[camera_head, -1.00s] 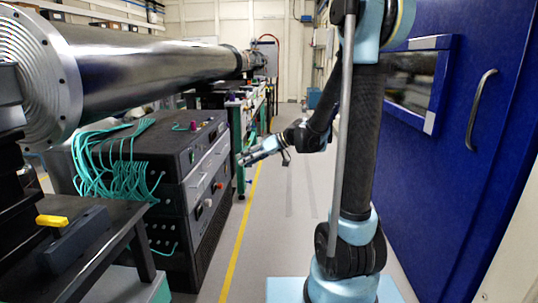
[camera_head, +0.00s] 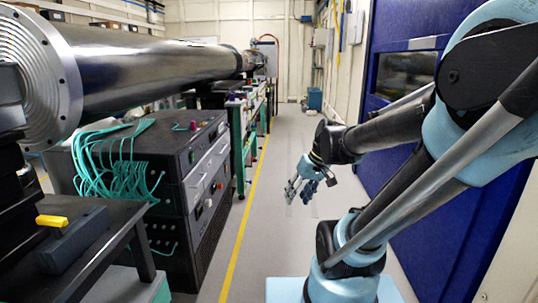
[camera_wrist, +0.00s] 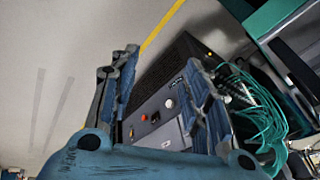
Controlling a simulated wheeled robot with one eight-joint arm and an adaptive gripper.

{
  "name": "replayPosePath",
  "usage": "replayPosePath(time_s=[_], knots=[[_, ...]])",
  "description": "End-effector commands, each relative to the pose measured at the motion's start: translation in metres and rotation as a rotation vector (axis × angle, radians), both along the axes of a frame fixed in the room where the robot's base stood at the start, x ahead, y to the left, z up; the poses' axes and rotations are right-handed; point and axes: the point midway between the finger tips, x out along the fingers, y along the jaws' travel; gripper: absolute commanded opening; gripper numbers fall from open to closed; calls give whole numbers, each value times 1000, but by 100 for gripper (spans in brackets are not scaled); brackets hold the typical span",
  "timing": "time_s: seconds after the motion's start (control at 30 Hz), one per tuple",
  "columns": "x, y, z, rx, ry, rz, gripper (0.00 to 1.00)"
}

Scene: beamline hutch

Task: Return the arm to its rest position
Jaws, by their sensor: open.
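My gripper (camera_head: 300,190) hangs at the end of my folded arm over the open aisle floor, its fingers pointing down. It is open and empty. In the wrist view my gripper (camera_wrist: 165,95) shows its two blue-padded fingers spread apart, with nothing between them. The black rack of electronics (camera_wrist: 165,115) shows beyond the fingers in that view, apart from them. My arm's upper links lean to the right, in front of the blue door.
The black rack (camera_head: 195,215) with teal cables (camera_head: 115,165) stands on the left, under a large steel pipe (camera_head: 150,70). A dark table (camera_head: 90,255) is at the near left. The blue door (camera_head: 400,190) is on the right. The grey aisle floor (camera_head: 270,240) is clear beside a yellow line.

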Motion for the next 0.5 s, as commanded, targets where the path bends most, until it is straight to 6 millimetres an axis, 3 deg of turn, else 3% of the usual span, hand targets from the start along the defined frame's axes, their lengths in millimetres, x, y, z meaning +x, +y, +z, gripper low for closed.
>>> replayPosePath(time_s=[0.3, 0.5], knots=[[-59, -59, -30, -174, 52, -208, 43], [-82, -84, -42, -249, 65, -303, 43]])
